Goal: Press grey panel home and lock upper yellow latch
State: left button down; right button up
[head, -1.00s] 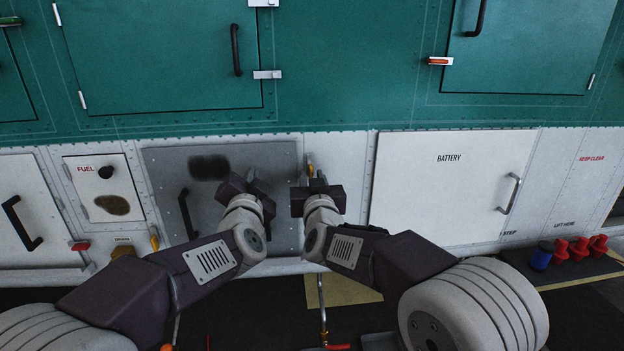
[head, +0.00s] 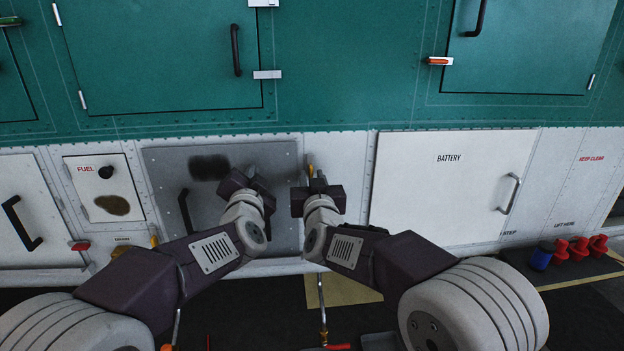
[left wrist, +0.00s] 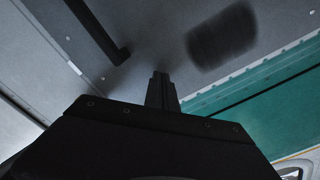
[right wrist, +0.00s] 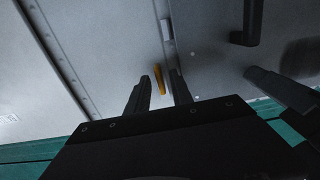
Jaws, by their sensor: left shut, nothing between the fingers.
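The grey panel (head: 164,168) is set in the white lower hull, with a black handle (head: 186,212) and a dark smudge (head: 209,167). My left gripper (head: 251,172) is shut and empty, its tips at the upper right part of the panel; contact is unclear. In the left wrist view, its closed fingers (left wrist: 160,80) point at the grey surface. The upper yellow latch (head: 310,159) is at the panel's right edge. My right gripper (head: 309,173) is open in front of it. In the right wrist view, the latch (right wrist: 160,80) shows between the spread fingers (right wrist: 162,88).
Another yellow latch (head: 154,238) is at the panel's lower left. A fuel door (head: 97,180) is to the left and a battery door (head: 440,185) to the right. Red and blue items (head: 541,257) stand at far right. My two hands are close together.

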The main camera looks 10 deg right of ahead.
pick_arm(q)
jog(key=shift+w, duration=0.85)
pick_arm(e)
jog(key=shift+s, duration=0.1)
dwell(0.6)
pick_arm(q)
jog(key=shift+r, duration=0.15)
pick_arm(e)
jog(key=shift+r, duration=0.1)
grip_shut()
